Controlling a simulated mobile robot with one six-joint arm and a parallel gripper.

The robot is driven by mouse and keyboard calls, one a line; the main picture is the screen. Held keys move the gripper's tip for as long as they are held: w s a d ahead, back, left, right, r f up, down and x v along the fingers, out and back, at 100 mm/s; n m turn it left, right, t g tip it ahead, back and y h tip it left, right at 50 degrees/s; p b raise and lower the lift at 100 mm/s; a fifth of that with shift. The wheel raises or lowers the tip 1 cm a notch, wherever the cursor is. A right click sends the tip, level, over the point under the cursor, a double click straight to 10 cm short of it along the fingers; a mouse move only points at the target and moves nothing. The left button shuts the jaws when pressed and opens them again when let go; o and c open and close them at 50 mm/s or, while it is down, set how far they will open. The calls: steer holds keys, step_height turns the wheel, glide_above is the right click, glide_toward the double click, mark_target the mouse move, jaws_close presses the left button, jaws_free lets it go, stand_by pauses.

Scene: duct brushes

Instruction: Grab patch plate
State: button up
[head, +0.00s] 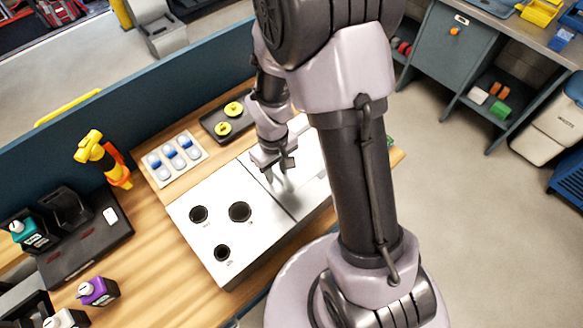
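My gripper (280,176) hangs low over the right part of a light metal duct panel (188,226), near the panel's seam. Its two fingers look spread apart, with nothing visible between them. I cannot tell if the fingertips touch the surface. I cannot clearly make out the patch plate. The metal beneath and right of the gripper is partly hidden by my arm. The panel has three round dark holes in its left part, the largest being the right one (240,212).
A white tray (152,181) of blue-and-white pieces and a dark tray (209,124) with two yellow discs lie behind the panel. A blue partition (150,98) borders the table's back.

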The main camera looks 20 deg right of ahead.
jaws_close()
stand_by(1.4)
